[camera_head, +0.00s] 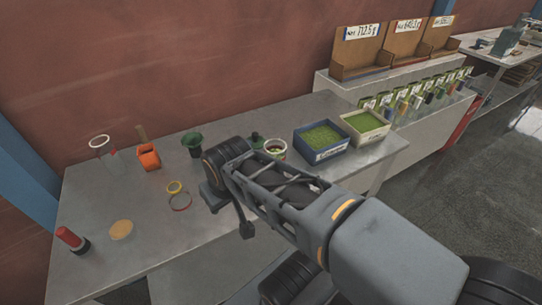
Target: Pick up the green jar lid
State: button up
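A small dark green piece with a raised top (257,139), which looks like the green jar lid, sits on the grey table just behind my arm. Its lower part is partly hidden by the arm. A white open jar (276,147) with green contents stands right beside it. My gripper (245,229) hangs at the arm's end over the front of the table, nearer the camera than the lid and apart from it. Its fingers are small and dark here, and I cannot tell whether they are open or shut.
A green funnel-like piece (192,143), an orange holder (149,157), yellow and red rings (175,188) and a red-topped cylinder (70,239) stand on the table (110,190). Blue (322,141) and cream (364,126) bins of green material are at right.

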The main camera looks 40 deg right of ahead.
aim_at(259, 141)
jog(key=k, duration=0.5)
jog(key=u, duration=1.9)
jog(key=k, duration=1.1)
jog(key=z, duration=1.95)
jog(key=i, duration=1)
jog(key=u, duration=0.05)
